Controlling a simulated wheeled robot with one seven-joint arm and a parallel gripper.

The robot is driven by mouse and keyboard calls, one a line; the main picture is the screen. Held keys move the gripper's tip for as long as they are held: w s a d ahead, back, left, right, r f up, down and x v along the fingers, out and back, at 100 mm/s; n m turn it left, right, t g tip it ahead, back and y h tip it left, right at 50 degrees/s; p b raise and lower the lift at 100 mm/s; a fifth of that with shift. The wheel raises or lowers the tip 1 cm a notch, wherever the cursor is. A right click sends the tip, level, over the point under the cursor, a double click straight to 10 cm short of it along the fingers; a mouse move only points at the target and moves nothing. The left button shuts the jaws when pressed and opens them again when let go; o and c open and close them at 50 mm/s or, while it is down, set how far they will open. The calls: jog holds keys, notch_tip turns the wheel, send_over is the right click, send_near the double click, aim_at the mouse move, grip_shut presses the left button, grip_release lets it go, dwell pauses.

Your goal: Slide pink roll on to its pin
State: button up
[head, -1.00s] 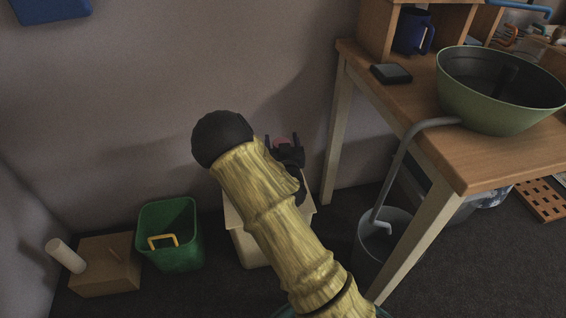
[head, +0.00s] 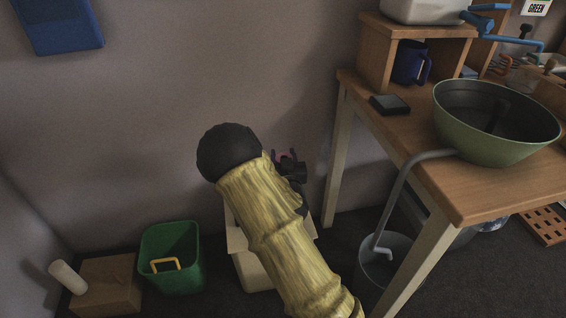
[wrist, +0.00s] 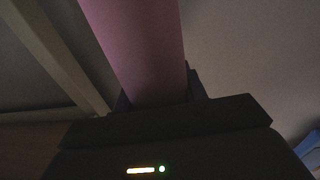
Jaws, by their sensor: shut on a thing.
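My gripper (head: 287,157) is small and partly hidden behind my arm in the head view. A bit of the pink roll (head: 283,156) shows between its jaws there. In the wrist view the pink roll (wrist: 140,45) is large and stands out from the shut jaws, running up past the top edge. A wooden box (head: 110,285) sits on the floor at the lower left, with a cream roll (head: 68,277) leaning at its left side. I cannot clearly make out a bare pin on the box now. My gripper is well right of the box and higher than it.
A green bin (head: 172,245) with a yellow handle stands right of the box. A pale bin (head: 255,275) is partly hidden below my arm. A wooden table (head: 460,195) with a green basin (head: 497,140) is at the right. A blue box (head: 60,25) hangs on the wall.

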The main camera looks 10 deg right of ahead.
notch_tip(320, 180, up, 5)
jog(key=shift+r+p, duration=0.2)
jog(key=shift+p, duration=0.7)
jog(key=shift+w, duration=0.1)
